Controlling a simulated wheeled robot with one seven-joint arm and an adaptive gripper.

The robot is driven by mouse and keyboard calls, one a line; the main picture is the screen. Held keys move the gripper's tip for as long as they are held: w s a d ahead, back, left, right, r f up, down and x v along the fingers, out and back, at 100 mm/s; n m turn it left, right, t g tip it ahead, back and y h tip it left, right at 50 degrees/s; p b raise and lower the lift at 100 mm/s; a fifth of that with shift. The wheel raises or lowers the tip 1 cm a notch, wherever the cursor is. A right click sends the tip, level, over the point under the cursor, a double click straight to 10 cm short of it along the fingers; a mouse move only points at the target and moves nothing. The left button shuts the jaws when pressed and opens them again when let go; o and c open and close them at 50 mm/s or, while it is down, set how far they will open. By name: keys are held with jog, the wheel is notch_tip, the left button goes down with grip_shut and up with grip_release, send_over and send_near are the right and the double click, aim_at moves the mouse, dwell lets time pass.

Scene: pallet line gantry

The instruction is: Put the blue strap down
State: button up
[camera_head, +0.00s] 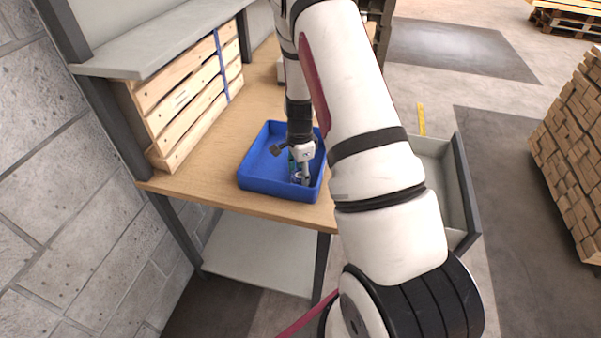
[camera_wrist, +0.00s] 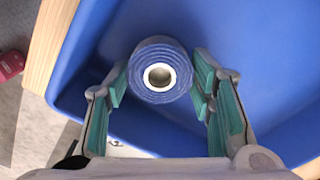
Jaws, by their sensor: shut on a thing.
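The blue strap is a roll with a white core around a dark hole, seen end-on in the wrist view (camera_wrist: 160,72). My gripper (camera_wrist: 160,85) has its teal-padded fingers on either side of the roll and is shut on it. In the head view my gripper (camera_head: 300,176) points down inside the blue tray (camera_head: 262,187), which stands on the wooden bench. The tray also fills much of the wrist view (camera_wrist: 265,65). The roll is mostly hidden by my gripper in the head view, and I cannot tell whether it touches the tray floor.
The wooden bench (camera_head: 215,135) has free room left of the tray. A slatted wooden crate with a blue band (camera_head: 195,95) stands behind it, under a grey shelf (camera_head: 160,40). A red object (camera_wrist: 10,66) shows in the wrist view.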

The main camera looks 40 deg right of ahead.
jog(key=shift+f, duration=0.15)
jog(key=o, duration=1.3)
jog(key=shift+c, duration=0.2)
